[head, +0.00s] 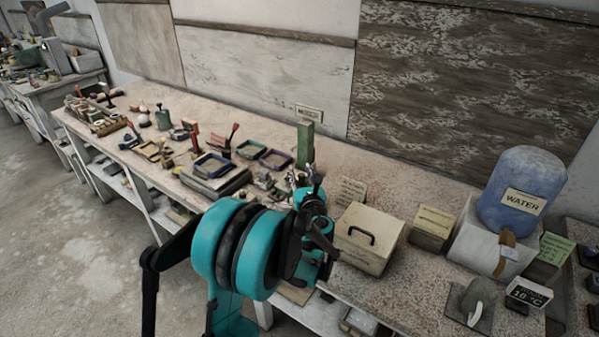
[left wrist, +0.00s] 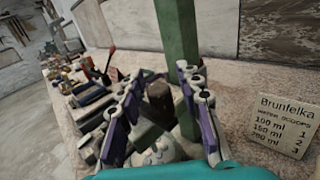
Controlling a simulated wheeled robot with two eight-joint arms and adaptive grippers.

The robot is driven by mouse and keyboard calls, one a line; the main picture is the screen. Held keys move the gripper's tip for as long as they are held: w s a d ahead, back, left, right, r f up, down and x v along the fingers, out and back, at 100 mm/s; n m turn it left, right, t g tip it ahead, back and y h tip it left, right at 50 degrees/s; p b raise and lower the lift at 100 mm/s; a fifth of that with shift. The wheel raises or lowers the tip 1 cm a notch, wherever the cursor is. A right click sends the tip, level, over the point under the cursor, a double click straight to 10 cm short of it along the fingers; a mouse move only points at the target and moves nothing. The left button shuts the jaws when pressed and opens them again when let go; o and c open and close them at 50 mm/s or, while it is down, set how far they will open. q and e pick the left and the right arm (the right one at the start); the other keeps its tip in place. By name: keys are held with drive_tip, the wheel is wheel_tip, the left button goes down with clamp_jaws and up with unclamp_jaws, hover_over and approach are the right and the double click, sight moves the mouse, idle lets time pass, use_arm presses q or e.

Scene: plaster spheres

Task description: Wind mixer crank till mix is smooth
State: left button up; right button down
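A green upright post (head: 305,145), apparently part of the mixer, stands on the bench; it also shows in the left wrist view (left wrist: 177,45). My left gripper (head: 312,185) is beside it, partly hidden behind my teal arm. In the left wrist view its purple-lined fingers (left wrist: 161,80) are spread apart. A dark brown upright knob (left wrist: 160,98), perhaps the crank handle, shows between the fingers; I see no clear contact. Grey parts (left wrist: 158,150) lie below it. The mix and its smoothness cannot be seen. My right gripper is not in view.
A cream box with a black handle (head: 367,236) is right of the gripper. A "Brunfelka" water-scoop card (left wrist: 281,122) stands close by. A blue water container (head: 521,190) sits further right. Trays (head: 212,165) and tools crowd the bench to the left. The wall is behind.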

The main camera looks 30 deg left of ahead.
use_arm(q)
drive_tip(key=shift+x, duration=0.85)
clamp_jaws()
drive_tip(key=shift+w+n, duration=0.1)
drive_tip(key=shift+n, duration=0.2)
drive_tip(key=n+g+y, duration=0.1)
drive_tip(key=g+y, duration=0.1)
drive_tip(key=shift+w+a+n+g, duration=0.15)
drive_tip(key=shift+w+n+g, duration=0.15)
drive_tip(key=shift+n, duration=0.1)
drive_tip(key=n+g+y, duration=0.2)
drive_tip(key=g, duration=0.1)
drive_tip(key=a+n+g+y, duration=0.1)
drive_tip(key=shift+w+a+n+g, duration=0.1)
drive_tip(key=shift+w+n+g, duration=0.2)
drive_tip(key=shift+g, duration=0.1)
drive_tip(key=n+g, duration=0.1)
drive_tip(key=g, duration=0.1)
drive_tip(key=a+n+g+y, duration=0.1)
drive_tip(key=n+g, duration=0.1)
drive_tip(key=g, duration=0.1)
drive_tip(key=shift+w+a, duration=0.1)
drive_tip(key=shift+a+n+g+p, duration=0.2)
drive_tip(key=shift+n+g+p, duration=0.1)
drive_tip(key=shift+n+g, duration=0.7)
drive_tip(key=shift+a+n+g+p, duration=0.25)
drive_tip(key=shift+n+g, duration=0.35)
drive_tip(key=shift+g, duration=0.7)
